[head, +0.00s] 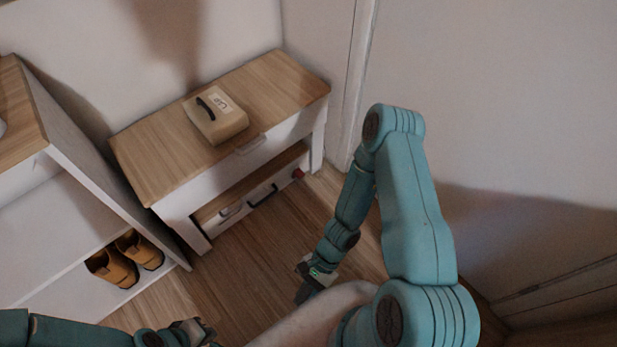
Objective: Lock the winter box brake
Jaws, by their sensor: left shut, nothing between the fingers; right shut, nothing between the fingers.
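A low white box (235,222) sits under the wood-topped side table, with a dark handle (263,194) and a pale label on its front. A small red part (298,174) shows at its right end; I cannot tell its position. The red part may be the brake, but it is too small to be sure. My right gripper (305,291) is shut and empty, pointing down above the floor, in front of the low box and apart from it. My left gripper (207,335) is shut and empty at the bottom edge, farther from the box.
A tan case (216,118) with a black handle and label lies on the side table (150,160). A white shelf unit (70,235) with brown shoes (126,259) stands at the left. Walls close off the back and right. Wooden floor (255,260) before the low box is clear.

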